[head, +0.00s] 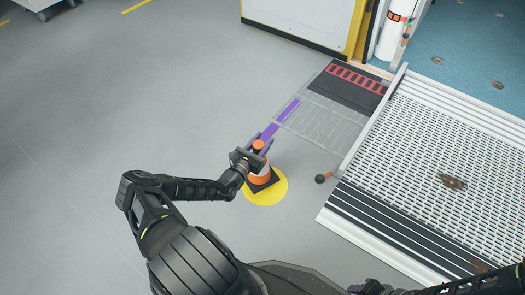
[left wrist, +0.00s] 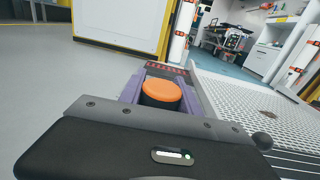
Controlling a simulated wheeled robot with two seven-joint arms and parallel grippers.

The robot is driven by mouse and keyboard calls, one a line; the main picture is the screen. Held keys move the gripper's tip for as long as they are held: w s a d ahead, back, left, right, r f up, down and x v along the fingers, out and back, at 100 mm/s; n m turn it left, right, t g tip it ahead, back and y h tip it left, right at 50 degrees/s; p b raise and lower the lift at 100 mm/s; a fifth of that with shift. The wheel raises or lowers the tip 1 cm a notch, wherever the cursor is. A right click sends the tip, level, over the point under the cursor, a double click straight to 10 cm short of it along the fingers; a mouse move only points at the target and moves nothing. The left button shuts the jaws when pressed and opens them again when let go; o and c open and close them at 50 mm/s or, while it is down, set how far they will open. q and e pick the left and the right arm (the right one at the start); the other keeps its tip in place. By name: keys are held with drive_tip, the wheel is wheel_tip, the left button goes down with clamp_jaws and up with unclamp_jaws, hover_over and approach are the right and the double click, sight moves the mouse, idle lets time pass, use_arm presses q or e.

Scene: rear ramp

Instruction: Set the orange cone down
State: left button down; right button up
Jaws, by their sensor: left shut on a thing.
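The orange cone (head: 260,171) has a white band and a dark square base, and looks upright. Its base is over the yellow round floor mark (head: 270,198); I cannot tell whether it touches the floor. My left gripper (head: 262,144) is shut on the cone near its top. In the left wrist view the cone's round orange top (left wrist: 161,91) sits between the two purple fingers, and its lower part is hidden. My right gripper does not show clearly; only dark arm parts appear at the bottom right.
A ramp with a slatted metal surface (head: 430,150) lies to the right, with a dark ball-ended knob (head: 320,178) at its near-left edge. The grey floor (head: 90,110) to the left is clear.

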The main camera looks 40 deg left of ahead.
use_arm(q)
drive_tip(key=shift+r, duration=0.1)
drive_tip(key=shift+f+b, duration=1.15)
drive_tip(key=shift+f, duration=0.8)
drive_tip(key=shift+f, duration=0.1)
drive_tip(key=c, duration=0.9)
unclamp_jaws()
drive_tip(key=shift+o, duration=0.2)
